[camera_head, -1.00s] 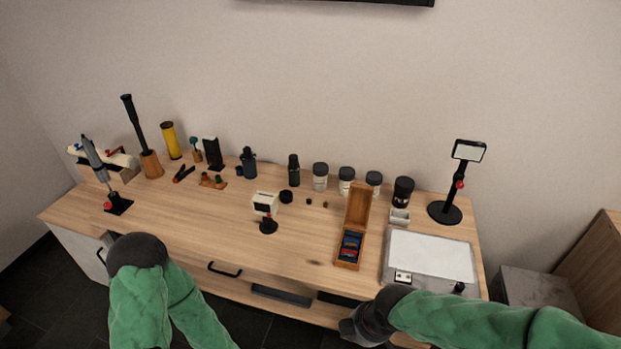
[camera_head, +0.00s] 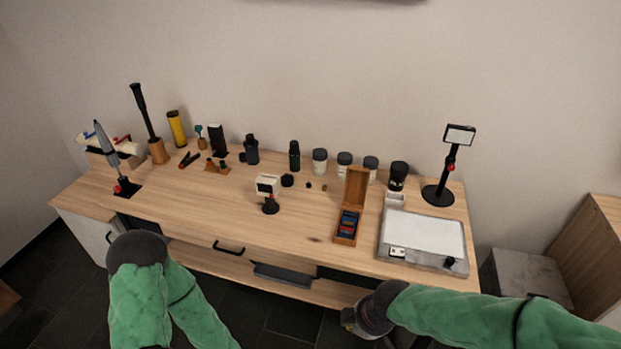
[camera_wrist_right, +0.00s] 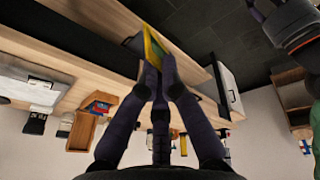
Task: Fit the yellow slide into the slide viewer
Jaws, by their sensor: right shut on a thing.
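The slide viewer looks to be the small white box with a dark window (camera_head: 267,185) on a short black stand, near the middle of the table in the head view. The yellow slide (camera_wrist_right: 152,45) is in the right wrist view, tilted between my right fingertips. My right gripper (camera_wrist_right: 160,72) is shut on it, in front of the table. In the head view my right wrist shows low at the table's front edge, but the slide cannot be made out there. My left arm comes in at the lower left; its gripper does not show.
An open wooden box (camera_head: 346,241) holds red and blue slides right of the viewer. A light panel (camera_head: 423,238) lies farther right, below a black stand (camera_head: 438,195). Several jars and bottles line the back. The table front (camera_head: 220,215) left of the viewer is clear.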

